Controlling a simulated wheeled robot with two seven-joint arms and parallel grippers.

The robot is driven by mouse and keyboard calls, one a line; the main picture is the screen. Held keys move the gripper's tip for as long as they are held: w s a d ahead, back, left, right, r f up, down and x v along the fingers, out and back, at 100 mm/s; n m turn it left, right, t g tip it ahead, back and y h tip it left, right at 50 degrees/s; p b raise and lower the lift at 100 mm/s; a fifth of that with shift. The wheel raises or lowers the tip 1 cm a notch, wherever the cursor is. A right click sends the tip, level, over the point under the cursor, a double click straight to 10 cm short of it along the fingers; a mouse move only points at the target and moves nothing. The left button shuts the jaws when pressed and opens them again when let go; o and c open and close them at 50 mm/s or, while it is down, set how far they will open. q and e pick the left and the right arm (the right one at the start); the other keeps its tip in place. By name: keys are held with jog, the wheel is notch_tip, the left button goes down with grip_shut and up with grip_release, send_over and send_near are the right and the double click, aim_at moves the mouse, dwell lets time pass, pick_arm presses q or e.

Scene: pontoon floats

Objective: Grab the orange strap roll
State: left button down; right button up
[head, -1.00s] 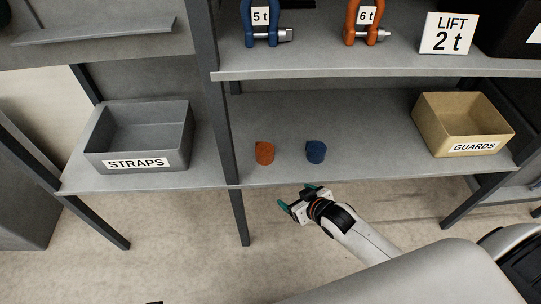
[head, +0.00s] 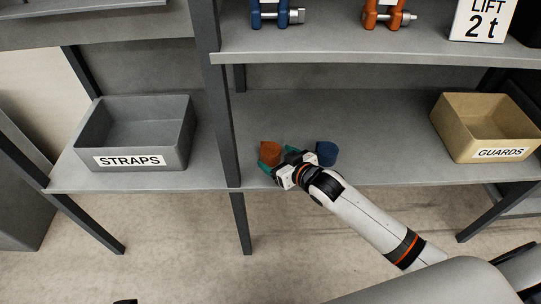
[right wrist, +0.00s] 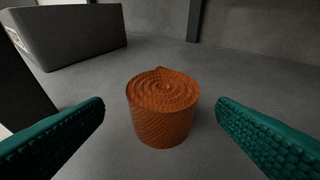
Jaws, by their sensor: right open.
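The orange strap roll (head: 270,152) stands upright on the lower shelf, just right of the post. In the right wrist view the orange roll (right wrist: 163,106) shows its spiral top and sits centred between the two teal fingers, ahead of them and not touching either. My right gripper (head: 281,160) is open and empty, right in front of the roll at the shelf's front edge, and it partly covers the roll's lower side in the head view. My left gripper is not clearly in view.
A blue roll (head: 327,153) stands just right of my right gripper. A grey STRAPS bin (head: 185,150) is left of the dark post (head: 228,120), and a tan GUARDS bin (head: 452,135) is at the right. An upper shelf (head: 350,57) with shackles lies above.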

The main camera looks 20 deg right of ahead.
aim_at(271, 154)
jog(key=b+x, duration=0.1)
jog(key=x, duration=0.3)
jog(key=shift+w+d, duration=0.1)
jog(key=c, duration=1.1)
jog(key=shift+c, duration=0.2)
